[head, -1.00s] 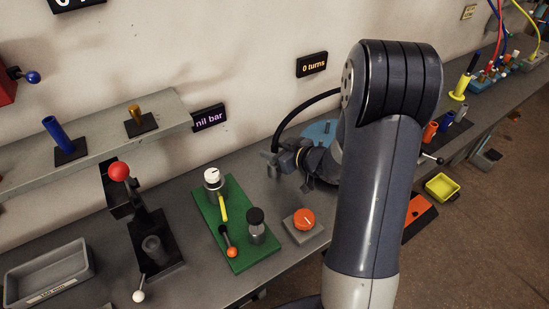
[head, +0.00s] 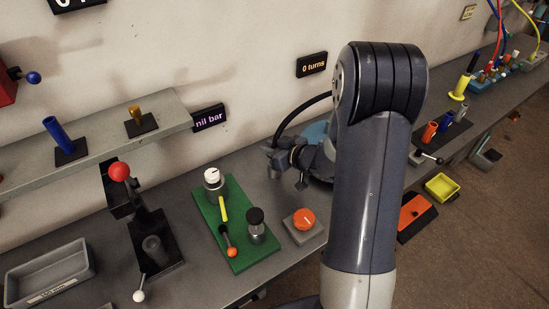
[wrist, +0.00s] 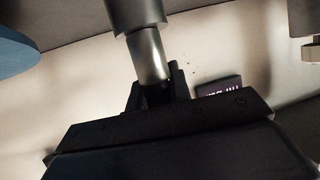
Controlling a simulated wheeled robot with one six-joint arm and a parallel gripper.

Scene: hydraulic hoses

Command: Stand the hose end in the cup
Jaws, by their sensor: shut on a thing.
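My gripper (head: 272,158) is low over the back of the bench, partly hidden by my wrist. In the wrist view my gripper (wrist: 158,88) is shut on the silver metal hose end (wrist: 149,55), with a wider dark grey section beyond it. The black hose (head: 306,109) arches from behind my arm down toward the gripper.
A green board (head: 240,238) with knobs and an orange knob block (head: 304,223) lie in front of the gripper. A red-knobbed lever (head: 119,172) rises near the cylinder. A raised shelf (head: 95,150) runs along the left wall. A grey tray (head: 48,273) sits at left.

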